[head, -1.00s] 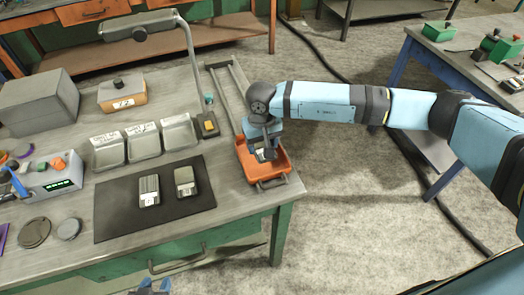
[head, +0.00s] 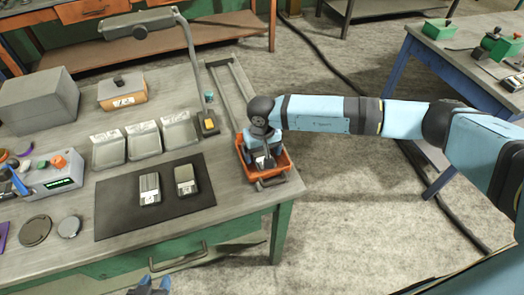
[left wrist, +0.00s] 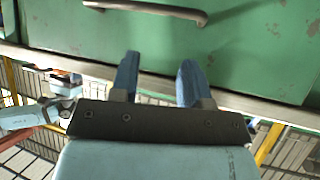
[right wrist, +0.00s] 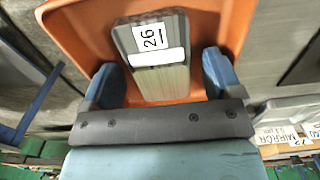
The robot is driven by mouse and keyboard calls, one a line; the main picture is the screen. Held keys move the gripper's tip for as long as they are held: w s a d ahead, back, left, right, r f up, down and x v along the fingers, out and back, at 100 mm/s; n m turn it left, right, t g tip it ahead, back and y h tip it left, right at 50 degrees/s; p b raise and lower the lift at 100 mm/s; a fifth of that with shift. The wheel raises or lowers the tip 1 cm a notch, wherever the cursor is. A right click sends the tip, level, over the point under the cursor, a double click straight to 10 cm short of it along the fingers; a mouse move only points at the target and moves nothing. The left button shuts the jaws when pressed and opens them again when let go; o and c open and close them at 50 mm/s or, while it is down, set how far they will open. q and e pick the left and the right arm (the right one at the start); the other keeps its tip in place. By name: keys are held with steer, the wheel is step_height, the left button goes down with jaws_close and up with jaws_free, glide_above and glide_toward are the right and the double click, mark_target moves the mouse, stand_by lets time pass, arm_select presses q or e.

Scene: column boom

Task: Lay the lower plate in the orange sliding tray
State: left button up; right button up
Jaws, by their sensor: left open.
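The orange sliding tray (head: 283,172) sits at the table's right end, at the front of two rails. A grey ribbed plate with a white label "26" (right wrist: 160,75) is inside the tray in the right wrist view. My right gripper (right wrist: 160,75) is down at the tray, its blue fingers on either side of this plate with gaps showing, so it is open. It also shows in the head view (head: 264,160). Two similar plates, left (head: 149,188) and right (head: 186,180), lie on the dark mat. My left gripper (left wrist: 159,65) is open and empty, before the green drawer.
The dark mat (head: 118,212) lies left of the tray. The drawer handle (left wrist: 150,8) is close to my left gripper.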

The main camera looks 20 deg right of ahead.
mark_target(262, 154)
steer(key=shift+r, duration=0.35)
step_height(262, 154, up, 12)
steer(key=shift+f+b, duration=0.2)
steer(key=shift+b, duration=0.2)
